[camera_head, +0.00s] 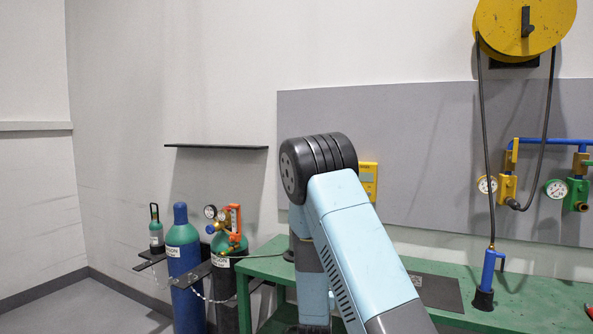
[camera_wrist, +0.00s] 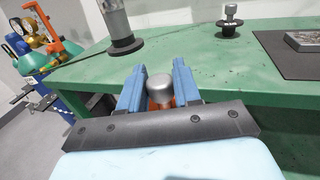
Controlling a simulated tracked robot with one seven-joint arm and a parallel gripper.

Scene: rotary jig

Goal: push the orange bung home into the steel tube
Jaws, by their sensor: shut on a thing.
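In the wrist view my gripper (camera_wrist: 158,75) has its two blue fingers closed on the orange bung (camera_wrist: 159,104). Orange shows low between the fingers, and a silver rounded cap stands above it. The steel tube (camera_wrist: 116,18) appears to be the grey cylinder standing upright in a dark round base on the green bench, at the upper left. The bung is apart from the tube, which is beyond the fingertips and to the left. The tube's top is cut off by the frame. In the head view my arm hides the gripper and bung.
The green bench (camera_head: 512,290) carries a dark mat (camera_head: 437,292), with a grey block (camera_wrist: 304,40) on it in the wrist view. A small knobbed fitting (camera_wrist: 230,18) stands at the back. Gas cylinders (camera_head: 184,262) stand left of the bench. A hose hangs from a yellow reel (camera_head: 500,25).

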